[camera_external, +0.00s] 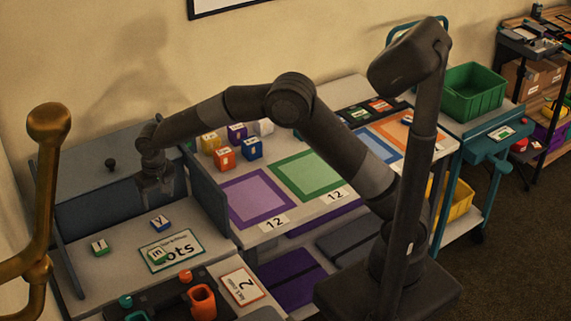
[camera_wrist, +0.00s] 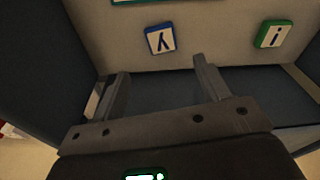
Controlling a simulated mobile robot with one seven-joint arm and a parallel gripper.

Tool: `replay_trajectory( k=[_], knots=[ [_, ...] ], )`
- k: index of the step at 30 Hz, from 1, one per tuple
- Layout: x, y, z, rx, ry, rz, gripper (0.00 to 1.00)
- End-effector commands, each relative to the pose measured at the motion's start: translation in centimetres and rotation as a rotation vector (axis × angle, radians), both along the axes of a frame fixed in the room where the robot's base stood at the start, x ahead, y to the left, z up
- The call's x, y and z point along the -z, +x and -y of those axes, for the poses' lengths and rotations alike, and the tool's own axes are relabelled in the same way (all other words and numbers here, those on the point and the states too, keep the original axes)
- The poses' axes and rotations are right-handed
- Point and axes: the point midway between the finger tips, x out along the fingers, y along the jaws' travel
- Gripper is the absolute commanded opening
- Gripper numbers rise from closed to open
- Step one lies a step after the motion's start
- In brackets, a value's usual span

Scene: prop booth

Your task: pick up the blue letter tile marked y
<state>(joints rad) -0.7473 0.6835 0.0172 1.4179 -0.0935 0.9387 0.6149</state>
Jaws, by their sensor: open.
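The blue letter tile marked y (camera_external: 160,223) lies flat on the grey surface of the left booth. In the wrist view the blue tile (camera_wrist: 160,40) is just beyond the fingertips, roughly centred between them, with its letter upside down. My gripper (camera_external: 158,204) is above and behind the tile in the external view, pointing down. In the wrist view my gripper (camera_wrist: 161,70) has its two fingers spread apart with nothing between them.
A green letter tile (camera_external: 99,246) lies to the left; it also shows in the wrist view (camera_wrist: 273,34). A word card (camera_external: 187,243) with another green tile on it lies in front. Grey upright panels (camera_external: 207,195) bound the booth. Several coloured blocks (camera_external: 225,158) stand to the right.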

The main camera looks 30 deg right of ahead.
Motion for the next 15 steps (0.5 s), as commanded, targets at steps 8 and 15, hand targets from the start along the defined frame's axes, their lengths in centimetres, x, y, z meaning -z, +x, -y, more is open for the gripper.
replay_trajectory(
  k=[8,15],
  knots=[
    [4.2,0.5,0.0,0.0,-0.002,-0.002,0.69],
    [6.3,0.6,-0.3,0.0,-0.003,-0.003,0.69]
  ],
)
